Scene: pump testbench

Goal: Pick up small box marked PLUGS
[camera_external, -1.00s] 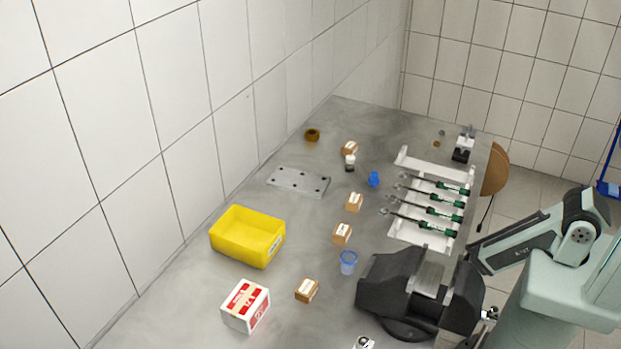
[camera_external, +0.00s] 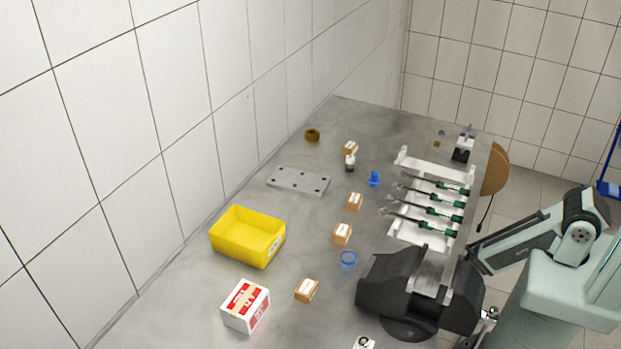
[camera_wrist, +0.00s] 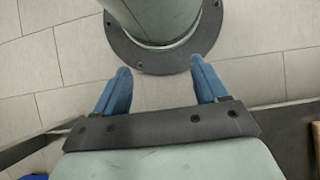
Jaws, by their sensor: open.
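Several small brown cardboard boxes with white labels stand on the grey bench in the external view: one at the back (camera_external: 350,148), two along the middle (camera_external: 354,202) (camera_external: 342,233), and one near the front (camera_external: 307,290). Their print is too small to read, so I cannot tell which is marked PLUGS. My gripper (camera_wrist: 160,68) shows in the wrist view with its two blue fingers wide apart and nothing between them. It points at the tiled floor and my own base, away from the boxes.
A yellow bin (camera_external: 247,237) and a red-white box (camera_external: 246,306) stand at left. A black vise (camera_external: 405,290) and a white rack with green-handled tools (camera_external: 430,205) stand at right. A blue cup (camera_external: 348,262), blue part (camera_external: 374,179) and metal plate (camera_external: 299,180) lie among the boxes.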

